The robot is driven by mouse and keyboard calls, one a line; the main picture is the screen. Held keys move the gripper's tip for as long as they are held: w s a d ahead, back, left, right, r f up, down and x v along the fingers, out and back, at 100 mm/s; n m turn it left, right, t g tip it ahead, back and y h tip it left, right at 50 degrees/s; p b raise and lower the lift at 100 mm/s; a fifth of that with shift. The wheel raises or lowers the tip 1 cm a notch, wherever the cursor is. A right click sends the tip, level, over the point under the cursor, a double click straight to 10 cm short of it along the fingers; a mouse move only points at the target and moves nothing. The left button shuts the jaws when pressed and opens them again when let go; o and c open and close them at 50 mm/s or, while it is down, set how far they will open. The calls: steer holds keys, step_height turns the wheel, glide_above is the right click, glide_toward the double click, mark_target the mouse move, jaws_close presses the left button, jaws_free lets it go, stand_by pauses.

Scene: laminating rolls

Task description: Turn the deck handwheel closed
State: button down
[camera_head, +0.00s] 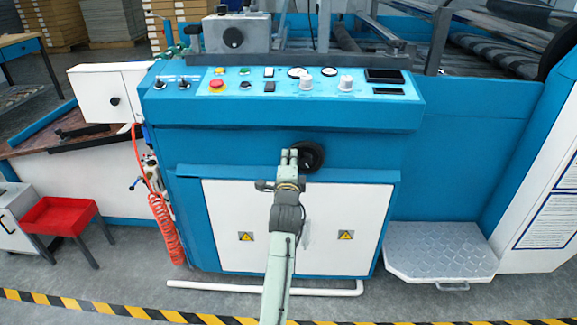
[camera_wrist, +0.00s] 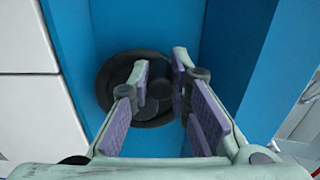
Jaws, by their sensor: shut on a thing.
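A black round handwheel (camera_head: 314,157) is mounted on the blue front of the machine, below the control panel. In the wrist view the handwheel (camera_wrist: 104,88) shows as a dark disc with a knob at its right side. My gripper (camera_head: 289,155) reaches it from the front and covers its left part in the head view. In the wrist view the two purple-padded fingers of my gripper (camera_wrist: 161,76) stand either side of the knob and are shut on it. The exact contact at the fingertips is partly hidden.
Above is the control panel (camera_head: 285,85) with a red button, knobs and gauges. White cabinet doors (camera_head: 340,225) lie below. A red coiled hose (camera_head: 165,225) hangs at left. A metal step (camera_head: 440,250) stands at lower right, a red tray (camera_head: 58,214) at left.

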steer(key=shift+d+r+m, duration=0.1)
steer(key=shift+r+m, duration=0.35)
steer(key=shift+m, duration=0.15)
steer(key=c, duration=1.5)
jaws_free()
steer(key=shift+f, duration=0.1)
steer(key=s, duration=1.2)
